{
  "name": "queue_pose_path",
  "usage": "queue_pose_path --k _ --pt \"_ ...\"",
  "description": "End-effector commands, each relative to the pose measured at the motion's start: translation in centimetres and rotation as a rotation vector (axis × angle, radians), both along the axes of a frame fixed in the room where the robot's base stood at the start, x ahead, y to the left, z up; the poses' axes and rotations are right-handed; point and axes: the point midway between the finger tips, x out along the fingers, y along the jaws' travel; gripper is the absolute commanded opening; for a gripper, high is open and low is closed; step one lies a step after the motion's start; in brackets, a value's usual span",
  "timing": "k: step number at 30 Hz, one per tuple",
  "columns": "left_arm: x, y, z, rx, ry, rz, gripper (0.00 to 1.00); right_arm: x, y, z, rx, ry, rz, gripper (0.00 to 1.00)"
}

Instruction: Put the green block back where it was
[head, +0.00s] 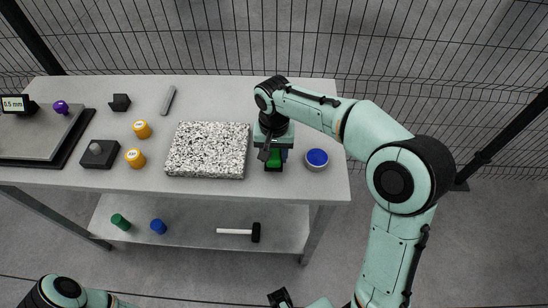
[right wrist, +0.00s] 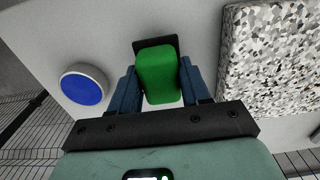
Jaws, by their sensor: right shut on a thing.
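The green block (right wrist: 157,75) is between the two blue fingers of my right gripper (right wrist: 161,88) in the right wrist view. The fingers are shut on its sides. A small black piece (right wrist: 155,45) shows at the far end of the block; I cannot tell whether the block touches it. In the head view the green block (head: 274,159) is mostly hidden under my right gripper (head: 275,158), just right of the speckled granite slab (head: 208,150).
A blue-topped round tin (head: 317,158) stands right of the gripper, near the table's right edge. Left of the slab are orange cylinders (head: 135,157), a black block with a grey knob (head: 98,152) and a grey bar (head: 168,100). A lower shelf (head: 190,220) holds a mallet (head: 240,232).

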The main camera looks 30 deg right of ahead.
Motion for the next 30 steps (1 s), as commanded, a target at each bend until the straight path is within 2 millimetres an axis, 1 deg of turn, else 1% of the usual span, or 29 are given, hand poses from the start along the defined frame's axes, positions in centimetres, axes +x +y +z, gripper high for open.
queue_pose_path --k 1,4,13,17,18,19,20,27,30 --pt "-0.1 0.0 -0.2 0.0 0.001 0.0 0.43 -0.1 0.0 -1.0 -0.001 0.004 -0.001 0.18" --pt "-0.1 0.0 -0.3 0.001 0.002 0.0 0.43 0.0 -0.1 -1.9 -0.001 0.001 -0.001 0.18" --pt "-0.1 0.0 -0.3 0.001 0.002 0.0 0.43 0.0 0.0 -2.0 -0.001 -0.001 -0.001 0.18" --pt "-0.2 0.0 -0.6 0.0 0.002 0.0 0.43 0.0 0.0 -2.5 0.0 0.0 0.0 0.18" --pt "-0.2 0.0 -0.5 0.0 0.002 0.0 0.43 0.0 0.0 -2.4 0.0 0.0 0.0 0.6" --pt "-0.2 0.0 -0.5 0.0 0.002 0.0 0.43 0.0 0.0 -2.4 0.0 0.0 0.0 0.69" --pt "-0.2 0.0 -0.5 0.0 0.002 0.0 0.43 0.0 0.0 -2.4 0.0 0.0 0.0 0.72" --pt "-0.2 0.0 -0.5 0.0 0.002 0.0 0.43 0.0 0.0 -2.3 0.0 0.0 0.0 0.72" --pt "-0.1 0.0 -0.2 0.0 0.001 0.001 0.43 0.0 0.0 -1.9 -0.001 -0.001 0.0 0.72"
